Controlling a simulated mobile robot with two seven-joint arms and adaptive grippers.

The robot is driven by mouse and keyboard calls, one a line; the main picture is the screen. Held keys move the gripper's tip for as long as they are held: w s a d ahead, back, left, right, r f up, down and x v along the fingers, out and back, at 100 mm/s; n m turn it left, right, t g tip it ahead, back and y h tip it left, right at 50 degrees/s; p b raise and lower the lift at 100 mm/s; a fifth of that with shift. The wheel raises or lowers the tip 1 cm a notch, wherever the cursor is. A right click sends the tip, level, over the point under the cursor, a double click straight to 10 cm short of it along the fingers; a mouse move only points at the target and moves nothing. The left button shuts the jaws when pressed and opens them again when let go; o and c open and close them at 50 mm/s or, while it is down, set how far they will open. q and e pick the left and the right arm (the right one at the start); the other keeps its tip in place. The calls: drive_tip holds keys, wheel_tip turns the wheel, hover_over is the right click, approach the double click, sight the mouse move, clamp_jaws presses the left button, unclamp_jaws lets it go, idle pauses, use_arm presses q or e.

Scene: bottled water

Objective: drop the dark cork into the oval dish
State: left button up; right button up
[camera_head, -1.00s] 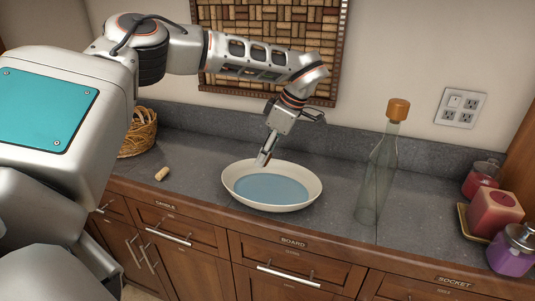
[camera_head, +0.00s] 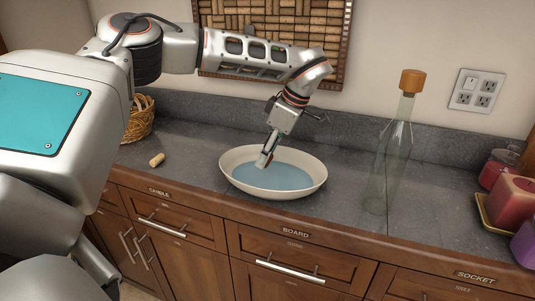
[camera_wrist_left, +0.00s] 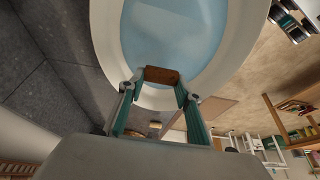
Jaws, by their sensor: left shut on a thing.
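The oval dish (camera_head: 309,186), cream-rimmed with pale blue liquid or a blue inside, sits on the grey counter. It also fills the top of the left wrist view (camera_wrist_left: 243,50). My left gripper (camera_head: 265,160) points down over the dish's left part. In the left wrist view its teal-padded fingers (camera_wrist_left: 160,82) are shut on the dark cork (camera_wrist_left: 162,76), a brown piece held across the tips, seen against the dish. In the head view the cork is mostly hidden by the fingers.
A light cork (camera_head: 157,160) lies on the counter left of the dish, near a wicker basket (camera_head: 138,120). A tall clear bottle with an orange stopper (camera_head: 390,160) stands right of the dish. Red candles (camera_head: 510,200) are at the far right.

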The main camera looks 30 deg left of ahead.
use_arm(q)
drive_tip(key=o, duration=0.7)
drive_tip(key=shift+o, duration=0.2)
drive_tip(key=shift+r, duration=0.1)
drive_tip(key=v, duration=1.2)
